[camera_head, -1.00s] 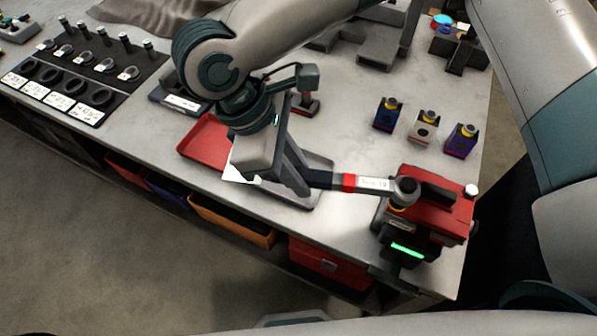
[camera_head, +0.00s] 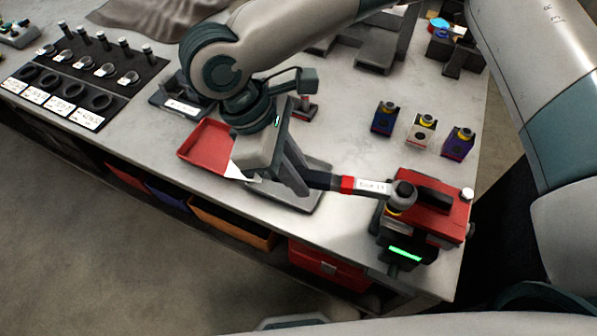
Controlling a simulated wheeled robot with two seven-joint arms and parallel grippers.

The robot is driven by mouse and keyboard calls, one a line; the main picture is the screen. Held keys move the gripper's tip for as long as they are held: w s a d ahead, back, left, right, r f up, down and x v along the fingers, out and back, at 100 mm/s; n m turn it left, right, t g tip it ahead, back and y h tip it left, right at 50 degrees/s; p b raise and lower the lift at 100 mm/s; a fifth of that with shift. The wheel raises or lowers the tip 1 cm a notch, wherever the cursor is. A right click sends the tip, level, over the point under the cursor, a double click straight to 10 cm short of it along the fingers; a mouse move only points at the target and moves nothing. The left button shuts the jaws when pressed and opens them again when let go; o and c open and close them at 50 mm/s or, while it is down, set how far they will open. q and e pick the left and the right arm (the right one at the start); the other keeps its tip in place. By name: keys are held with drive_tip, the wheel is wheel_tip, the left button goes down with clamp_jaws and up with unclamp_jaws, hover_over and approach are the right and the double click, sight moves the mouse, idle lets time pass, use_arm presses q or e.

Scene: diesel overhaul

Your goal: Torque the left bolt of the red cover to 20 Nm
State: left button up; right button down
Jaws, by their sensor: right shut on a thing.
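The red cover (camera_head: 450,219) sits on a dark fixture near the table's right front corner. A torque wrench (camera_head: 370,187) with a dark handle, a red band and a white label reaches across to it. The wrench head (camera_head: 402,194) with a yellow ring below sits over the cover's left end and hides the left bolt. A silver bolt head (camera_head: 467,194) shows at the cover's right end. My right gripper (camera_head: 298,178) is shut on the wrench handle. A green light (camera_head: 404,253) glows on the fixture's front. My left gripper is not in view.
Blue (camera_head: 382,121), white (camera_head: 420,133) and purple (camera_head: 457,147) blocks with yellow-ringed tops stand behind the cover. A red tray (camera_head: 204,145) lies left of my gripper. A rack of sockets (camera_head: 115,85) is at far left. Bins hang under the front edge.

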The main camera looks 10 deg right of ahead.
drive_tip(key=shift+w+r, duration=0.1)
drive_tip(key=shift+w, duration=0.05)
drive_tip(key=shift+w+d+m+p, duration=0.15)
drive_tip(key=shift+w+m+p, duration=0.15)
drive_tip(key=shift+p, duration=0.2)
drive_tip(key=shift+w, duration=0.15)
drive_tip(key=shift+w+d+m+p, duration=0.2)
drive_tip(key=shift+w+m+p, duration=0.1)
drive_tip(key=shift+p, duration=0.25)
drive_tip(key=shift+w, duration=0.15)
idle(0.3)
drive_tip(key=shift+w+d+m+g+p, duration=0.2)
drive_tip(key=shift+w+m+g+p, duration=0.1)
drive_tip(key=shift+p, duration=0.2)
